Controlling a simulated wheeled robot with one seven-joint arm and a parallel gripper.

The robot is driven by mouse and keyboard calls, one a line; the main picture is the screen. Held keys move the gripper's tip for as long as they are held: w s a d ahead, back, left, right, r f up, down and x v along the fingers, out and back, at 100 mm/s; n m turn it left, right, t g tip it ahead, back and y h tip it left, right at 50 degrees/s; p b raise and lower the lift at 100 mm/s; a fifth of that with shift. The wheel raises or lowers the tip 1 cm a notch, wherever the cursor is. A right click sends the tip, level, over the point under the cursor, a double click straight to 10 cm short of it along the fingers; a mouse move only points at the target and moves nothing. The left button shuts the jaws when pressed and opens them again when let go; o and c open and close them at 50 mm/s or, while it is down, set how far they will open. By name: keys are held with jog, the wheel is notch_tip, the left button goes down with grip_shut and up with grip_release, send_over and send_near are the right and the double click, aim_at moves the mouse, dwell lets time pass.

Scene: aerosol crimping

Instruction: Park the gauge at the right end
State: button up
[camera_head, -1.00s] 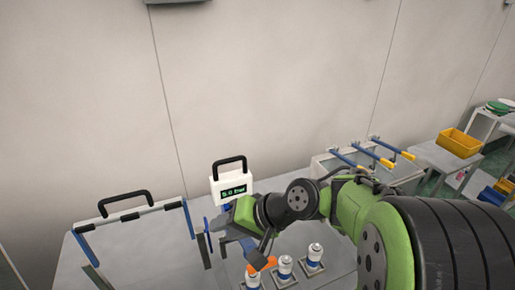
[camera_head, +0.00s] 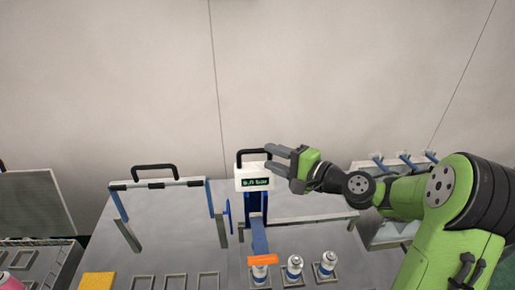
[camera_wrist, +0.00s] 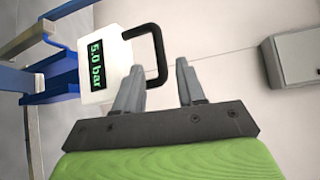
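The gauge (camera_head: 252,183) is a white box with a black loop handle and a green-lit display. It stands at the top of a blue post on the bench (camera_head: 180,240). It also shows in the wrist view (camera_wrist: 97,62), where the display reads 5.0 bar. My gripper (camera_head: 267,157) is just right of the handle, its fingers pointing left towards it. In the wrist view my gripper (camera_wrist: 160,65) is open, with a clear gap between its fingers. The handle appears near the fingertips; I cannot tell whether it lies between them.
Several cans, one a white can (camera_head: 294,266), stand in square holders, with an orange piece (camera_head: 263,259) by the leftmost. A blue-legged frame with a black handle (camera_head: 154,172) stands left of the gauge. A bin with levers (camera_head: 400,165) is at the right.

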aim_at(256, 151)
jog(key=p+x, duration=0.1)
jog(key=x, duration=0.5)
jog(key=shift+a, duration=0.15)
grip_shut()
